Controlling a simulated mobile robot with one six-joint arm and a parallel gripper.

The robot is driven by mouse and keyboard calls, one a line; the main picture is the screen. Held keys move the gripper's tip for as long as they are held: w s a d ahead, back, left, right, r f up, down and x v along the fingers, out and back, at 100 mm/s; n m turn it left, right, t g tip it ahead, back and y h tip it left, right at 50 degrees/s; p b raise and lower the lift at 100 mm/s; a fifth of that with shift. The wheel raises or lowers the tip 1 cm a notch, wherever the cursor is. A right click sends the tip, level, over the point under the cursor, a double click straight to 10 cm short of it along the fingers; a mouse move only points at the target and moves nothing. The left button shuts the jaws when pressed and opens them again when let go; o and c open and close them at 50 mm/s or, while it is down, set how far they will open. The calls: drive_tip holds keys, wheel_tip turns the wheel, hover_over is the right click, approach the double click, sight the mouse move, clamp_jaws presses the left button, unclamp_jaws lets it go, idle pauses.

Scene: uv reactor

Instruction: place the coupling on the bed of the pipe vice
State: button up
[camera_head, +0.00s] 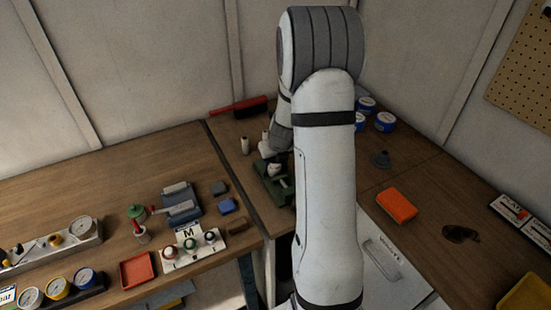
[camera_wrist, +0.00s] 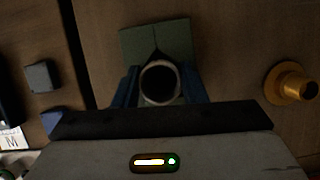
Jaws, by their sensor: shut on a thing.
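The coupling (camera_wrist: 143,87) is a short, pale-rimmed tube with a dark bore, seen end-on in the wrist view. My gripper (camera_wrist: 160,84) has its two blue fingers shut on it, one on each side. The green pipe vice (camera_wrist: 136,42) lies just beyond the coupling, with a dark V notch in line with it. In the head view the green vice (camera_head: 268,186) stands on the bench under my gripper (camera_head: 274,160), partly hidden by my arm. I cannot tell whether the coupling touches the vice bed.
A brass flanged fitting (camera_wrist: 291,84) stands right of the vice, and a grey block (camera_wrist: 40,76) lies left. An orange box (camera_head: 397,205) and blue-white tins (camera_head: 385,122) are on the right bench. A pale cylinder (camera_head: 245,146) stands left of the vice.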

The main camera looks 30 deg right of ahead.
drive_tip(key=shift+f, duration=0.2)
drive_tip(key=o, duration=1)
drive_tip(key=shift+c, duration=0.2)
drive_tip(key=shift+r, duration=0.1)
